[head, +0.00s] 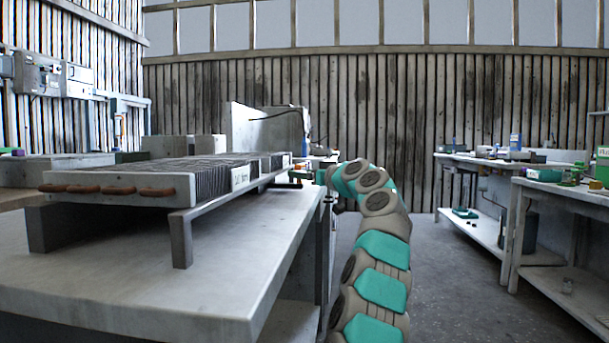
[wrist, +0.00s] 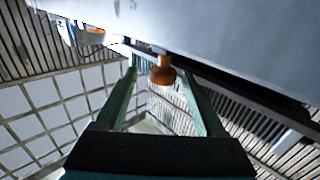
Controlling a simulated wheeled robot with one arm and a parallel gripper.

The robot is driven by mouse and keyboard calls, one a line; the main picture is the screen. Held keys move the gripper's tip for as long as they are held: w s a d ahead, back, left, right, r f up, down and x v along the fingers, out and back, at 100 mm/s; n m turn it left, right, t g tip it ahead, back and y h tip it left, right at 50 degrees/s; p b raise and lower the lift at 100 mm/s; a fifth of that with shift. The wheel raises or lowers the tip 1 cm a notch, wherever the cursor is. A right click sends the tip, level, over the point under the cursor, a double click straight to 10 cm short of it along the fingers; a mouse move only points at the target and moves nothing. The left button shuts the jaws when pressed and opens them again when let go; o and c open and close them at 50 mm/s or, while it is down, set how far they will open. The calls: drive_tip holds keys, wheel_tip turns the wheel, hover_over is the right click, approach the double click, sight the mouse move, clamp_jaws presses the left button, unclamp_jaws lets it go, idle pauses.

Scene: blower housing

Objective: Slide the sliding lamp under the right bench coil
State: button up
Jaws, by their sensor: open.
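An orange-brown knob (wrist: 162,70) shows in the wrist view below a grey panel, next to a dark rail; it appears to be the handle of the sliding lamp. The lamp's body cannot be made out. My gripper (wrist: 157,82) is open, with one green finger on each side of the knob; I cannot tell whether either touches it. In the head view my gripper (head: 301,175) is small, at the far end of the finned bench coil (head: 200,170). The coil rests on a grey raised stand (head: 181,240), with copper bends at its near end.
The coil stands on a grey workbench (head: 150,285), left of my arm. A pale upright panel (head: 243,130) stands behind it. Benches with small items (head: 480,158) stand at the right. The floor (head: 450,270) between is clear.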

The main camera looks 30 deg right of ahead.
drive_tip(key=s+d+b, duration=0.1)
drive_tip(key=s+b, duration=0.2)
drive_tip(key=s, duration=0.4)
drive_tip(key=shift+s+d, duration=0.25)
drive_tip(key=shift+s, duration=0.05)
idle(0.3)
